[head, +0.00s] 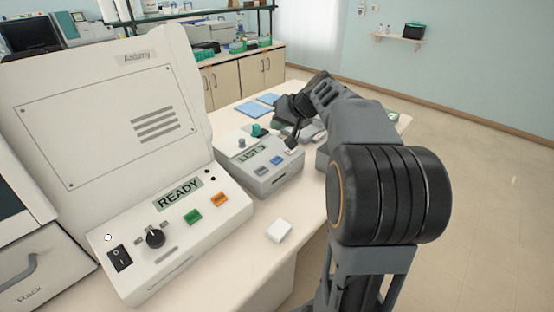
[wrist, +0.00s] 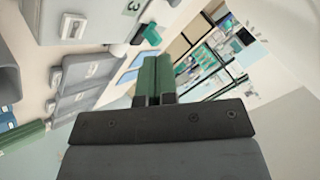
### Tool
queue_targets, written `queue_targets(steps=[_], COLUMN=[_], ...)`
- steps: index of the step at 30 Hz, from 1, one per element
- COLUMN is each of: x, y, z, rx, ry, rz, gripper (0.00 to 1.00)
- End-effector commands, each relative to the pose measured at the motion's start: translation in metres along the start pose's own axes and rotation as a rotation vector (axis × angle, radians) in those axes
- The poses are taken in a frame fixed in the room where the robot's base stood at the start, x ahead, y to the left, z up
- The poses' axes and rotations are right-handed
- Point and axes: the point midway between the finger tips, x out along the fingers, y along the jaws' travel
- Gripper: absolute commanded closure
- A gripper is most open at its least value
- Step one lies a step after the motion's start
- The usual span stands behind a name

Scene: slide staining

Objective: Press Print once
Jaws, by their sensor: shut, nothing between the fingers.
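A small pale device (head: 262,183) stands on the bench with a green display that appears to read "LIST 3". Its front face has a grey button (head: 262,171), a blue button (head: 277,160) and a white button (head: 291,151). I cannot read which is Print. My gripper (head: 292,145) is at the device's right end, close to the white button; contact cannot be told. In the wrist view my gripper's green fingers (wrist: 155,78) are shut and empty. Part of the device (wrist: 85,20) shows there at upper left, with a "3" on its display.
A large white machine (head: 100,110) with a READY display (head: 179,194), knob, switch, and green and orange buttons stands at left. A small white block (head: 279,231) lies on the bench in front. Blue sheets (head: 253,109) lie behind the device.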

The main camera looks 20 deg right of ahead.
Motion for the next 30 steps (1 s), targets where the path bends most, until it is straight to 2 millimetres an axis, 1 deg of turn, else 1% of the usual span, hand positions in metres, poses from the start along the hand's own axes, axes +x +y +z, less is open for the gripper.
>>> queue_targets(steps=[5,11,24,30], x=[0.006,0.018,0.056,0.062], y=[0.004,0.013,0.040,0.044], z=[0.004,0.013,0.041,0.045], rx=[0.000,0.000,0.000,-0.001], ry=[-0.001,-0.002,-0.001,-0.001], rz=[0.000,0.001,0.000,0.000], gripper=[1.00,1.00,1.00,1.00])
